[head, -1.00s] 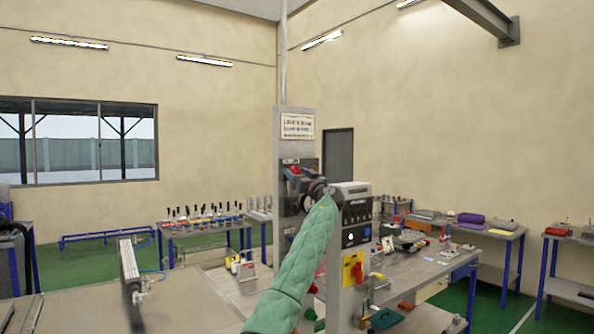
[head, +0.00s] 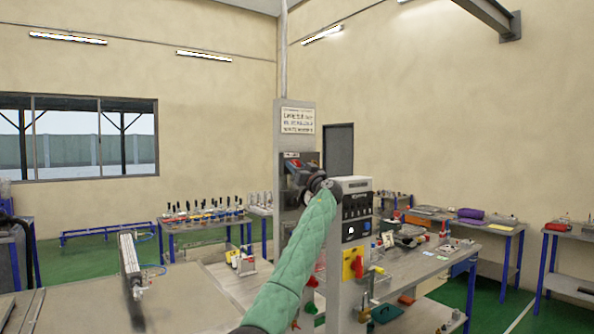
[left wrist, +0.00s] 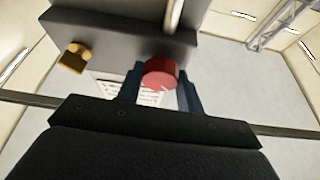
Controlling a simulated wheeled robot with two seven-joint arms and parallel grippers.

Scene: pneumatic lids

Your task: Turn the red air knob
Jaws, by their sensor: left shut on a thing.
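The red air knob (left wrist: 161,73) shows in the left wrist view, below a grey block (left wrist: 120,32) with a brass fitting (left wrist: 75,57) to its left. My left gripper (left wrist: 159,82) has one dark finger on each side of the knob and is shut on it. In the head view my left gripper (head: 298,172) is at the grey upright panel (head: 295,137), under the white sign (head: 297,120). There the hand hides most of the knob. My right gripper is not in view.
A white control box (head: 356,205) stands just right of my left arm. Below it is a yellow plate with a red switch (head: 353,264). A workbench with parts (head: 425,262) extends to the right. A cylinder on a stand (head: 130,262) is at the lower left.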

